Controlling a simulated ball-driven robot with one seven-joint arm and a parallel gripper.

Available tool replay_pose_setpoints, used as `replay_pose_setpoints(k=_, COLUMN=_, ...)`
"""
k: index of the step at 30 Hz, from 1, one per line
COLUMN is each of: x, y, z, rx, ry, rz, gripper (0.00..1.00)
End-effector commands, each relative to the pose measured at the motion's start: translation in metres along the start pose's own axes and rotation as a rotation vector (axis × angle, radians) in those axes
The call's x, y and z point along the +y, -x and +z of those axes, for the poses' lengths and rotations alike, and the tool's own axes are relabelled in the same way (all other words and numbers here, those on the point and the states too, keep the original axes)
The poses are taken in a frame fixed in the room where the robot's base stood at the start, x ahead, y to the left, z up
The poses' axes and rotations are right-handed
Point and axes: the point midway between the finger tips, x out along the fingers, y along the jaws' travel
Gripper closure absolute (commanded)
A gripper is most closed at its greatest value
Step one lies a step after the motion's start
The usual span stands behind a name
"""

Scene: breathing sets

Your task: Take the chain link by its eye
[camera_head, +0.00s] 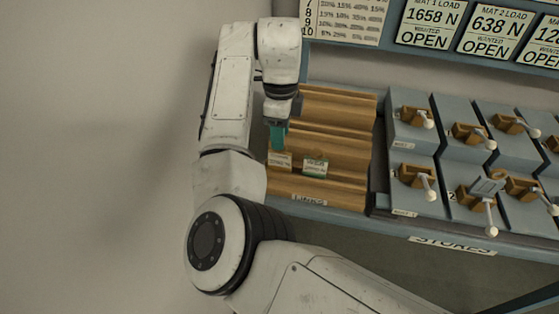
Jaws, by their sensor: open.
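My gripper (280,128) points down over the left part of a stepped wooden rack (345,145) labelled "LINKS". It is open. A teal upright piece shows just below my wrist; I cannot tell whether it is a finger or a thing in the rack. Two small tagged items sit in the rack: one with a pale tag (280,161) directly below my gripper, one with a greenish tag (316,166) to its right. No chain link or eye can be made out clearly at this size, and my gripper hides part of the rack.
To the right stand grey blocks with wooden levers and white knobs (424,120). A blue-grey shelf edge labelled "STORES" (452,244) runs along the front. Load cards (431,24) hang above at the back. The left side is bare wall.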

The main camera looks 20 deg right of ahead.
Motion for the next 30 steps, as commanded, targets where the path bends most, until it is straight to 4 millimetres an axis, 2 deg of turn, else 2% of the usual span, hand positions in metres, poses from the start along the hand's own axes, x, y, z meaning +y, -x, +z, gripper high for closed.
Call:
replay_pose_setpoints(k=7, x=0.000, y=-0.018, z=0.000, rx=0.002, ry=0.000, rz=0.001, gripper=0.57)
replay_pose_setpoints(k=15, x=0.000, y=-0.054, z=0.002, rx=0.002, ry=-0.002, rz=0.000, gripper=0.57)
replay_pose_setpoints(k=24, x=0.000, y=-0.060, z=0.002, rx=0.001, ry=-0.002, rz=-0.001, gripper=0.57)
replay_pose_setpoints(k=30, x=0.000, y=-0.060, z=0.002, rx=0.001, ry=-0.002, rz=-0.001, gripper=0.76)
